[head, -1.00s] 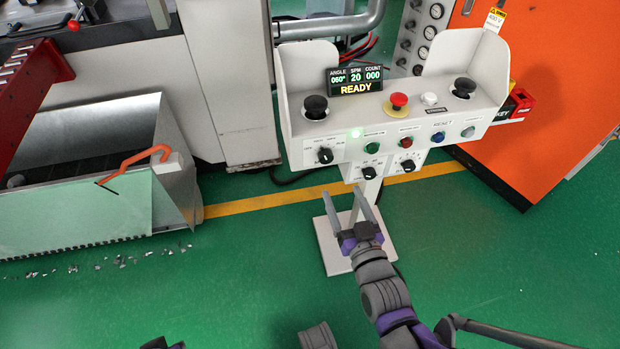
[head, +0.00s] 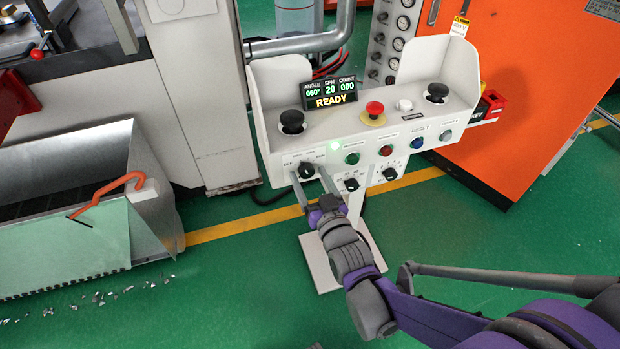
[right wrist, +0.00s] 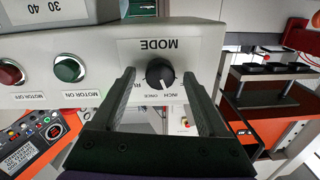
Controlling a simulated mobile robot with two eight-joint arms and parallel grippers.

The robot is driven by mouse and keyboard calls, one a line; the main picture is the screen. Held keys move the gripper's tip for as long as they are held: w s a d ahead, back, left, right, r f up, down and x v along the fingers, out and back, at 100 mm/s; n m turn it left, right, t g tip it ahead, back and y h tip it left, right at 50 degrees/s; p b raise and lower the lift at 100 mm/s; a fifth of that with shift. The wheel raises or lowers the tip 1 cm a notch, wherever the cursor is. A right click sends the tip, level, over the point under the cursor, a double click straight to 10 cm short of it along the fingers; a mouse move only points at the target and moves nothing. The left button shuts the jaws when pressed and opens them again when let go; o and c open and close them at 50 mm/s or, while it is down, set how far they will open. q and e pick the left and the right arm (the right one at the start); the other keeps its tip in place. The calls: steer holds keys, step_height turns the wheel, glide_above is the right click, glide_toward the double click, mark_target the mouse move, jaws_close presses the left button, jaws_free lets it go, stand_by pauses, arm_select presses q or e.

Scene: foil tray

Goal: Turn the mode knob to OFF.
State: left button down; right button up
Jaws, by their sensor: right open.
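The mode knob (head: 306,171) is a black round knob on the front left of the white control box (head: 270,140). In the right wrist view, upside down, the mode knob (right wrist: 160,73) sits under the label MODE, its white mark towards the INCH label. The OFF label is not visible there; in the head view small lettering reading OFF is left of the knob. My right gripper (head: 309,178) is open, its fingers either side of the knob; the right wrist view shows the gripper (right wrist: 158,78) with gaps to the knob on both sides. My left gripper is not in view.
Green (head: 352,159), red (head: 385,151) and blue buttons (head: 417,143) line the box front. Two more black knobs (head: 351,185) sit lower, close to my right gripper. A red mushroom button (head: 374,108) is on top. An orange cabinet (head: 520,100) stands right.

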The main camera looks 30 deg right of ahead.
steer(key=shift+c, duration=0.2)
jaws_close()
steer(key=shift+n, duration=0.4)
steer(key=n, duration=0.2)
steer(key=shift+n, duration=0.4)
steer(key=n, duration=0.4)
steer(key=shift+n, duration=0.3)
steer(key=shift+o, duration=0.2)
jaws_free()
